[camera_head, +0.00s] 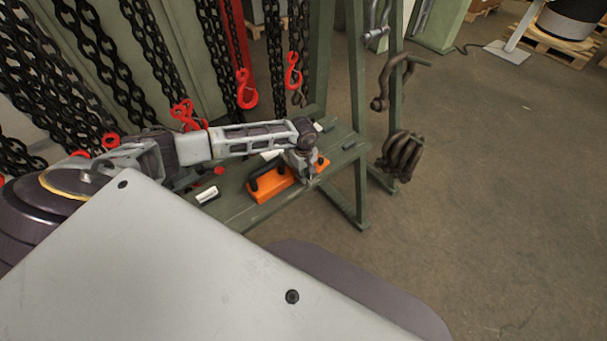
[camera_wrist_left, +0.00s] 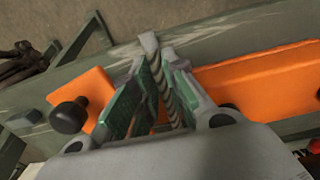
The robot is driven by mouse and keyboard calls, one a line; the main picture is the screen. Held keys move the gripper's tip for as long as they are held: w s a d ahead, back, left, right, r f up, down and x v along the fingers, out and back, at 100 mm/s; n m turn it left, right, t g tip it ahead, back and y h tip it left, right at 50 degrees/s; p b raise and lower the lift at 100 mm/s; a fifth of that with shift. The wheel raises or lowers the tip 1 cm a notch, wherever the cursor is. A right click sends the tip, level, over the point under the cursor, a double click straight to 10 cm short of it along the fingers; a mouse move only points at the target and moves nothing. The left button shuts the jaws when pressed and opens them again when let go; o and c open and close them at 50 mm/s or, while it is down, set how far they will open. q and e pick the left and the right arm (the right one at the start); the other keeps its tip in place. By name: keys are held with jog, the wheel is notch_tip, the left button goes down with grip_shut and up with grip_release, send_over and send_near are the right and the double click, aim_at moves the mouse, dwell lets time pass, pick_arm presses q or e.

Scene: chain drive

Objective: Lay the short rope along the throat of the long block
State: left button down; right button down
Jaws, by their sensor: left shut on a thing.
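The long block (camera_head: 262,192) is orange with black knobs and sits on a green bench. In the left wrist view the orange block (camera_wrist_left: 262,84) passes under my fingers and shows on both sides of them. My left gripper (camera_head: 308,176) is over the block's right end in the head view. In the left wrist view its green-padded fingers (camera_wrist_left: 163,75) are shut on a thin striped strand, which looks like the short rope (camera_wrist_left: 174,98). The rope's ends and the block's throat are hidden by the fingers. I cannot tell whether the rope touches the block. My right gripper is not in view.
The green bench (camera_head: 240,208) also carries a white-labelled item (camera_head: 207,195) and small dark parts. Black chains (camera_head: 97,50) and red hooks (camera_head: 246,90) hang behind it. Brown shackles (camera_head: 400,155) hang from a green frame at the right.

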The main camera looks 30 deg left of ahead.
pick_arm(q)
jog(key=shift+f, duration=0.15)
jog(key=c, duration=1.4)
grip_release()
jog(key=shift+o, duration=0.2)
notch_tip(320, 180, up, 12)
